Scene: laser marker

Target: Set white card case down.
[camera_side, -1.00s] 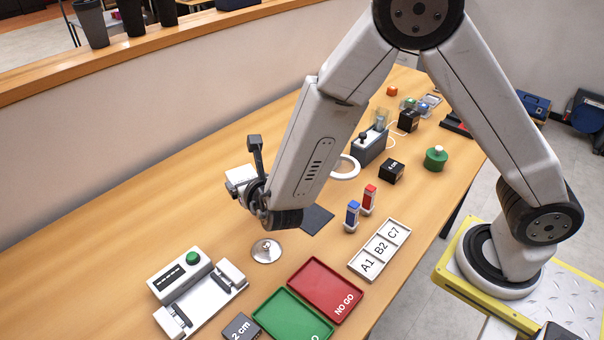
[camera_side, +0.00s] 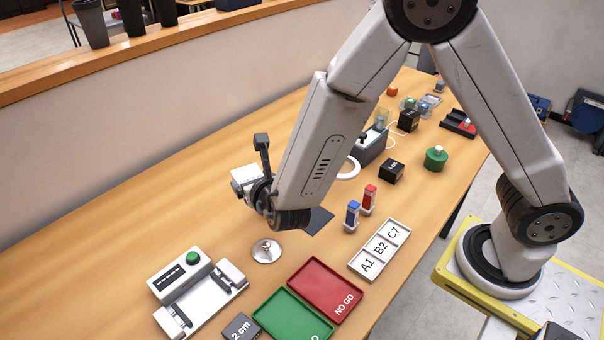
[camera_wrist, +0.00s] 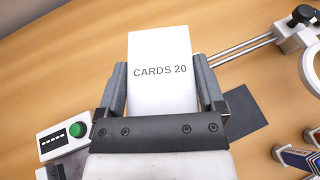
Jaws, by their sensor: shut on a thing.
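The white card case (camera_wrist: 160,88), printed "CARDS 20", is between the two grey fingers of my gripper (camera_wrist: 163,76) in the wrist view. The fingers are shut on its sides, and its far end sticks out past them. In the side view my gripper (camera_side: 244,182) is over the back part of the wooden table (camera_side: 130,225), behind the round metal piece. There the case cannot be told apart from the white gripper parts. Whether the case touches the table cannot be told.
A dark mat (camera_wrist: 245,112) lies to the right of the case. A white device with a green button (camera_side: 193,257), a round metal piece (camera_side: 266,250), red (camera_side: 303,283) and green trays (camera_side: 280,309) stand in front. The table at left is clear.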

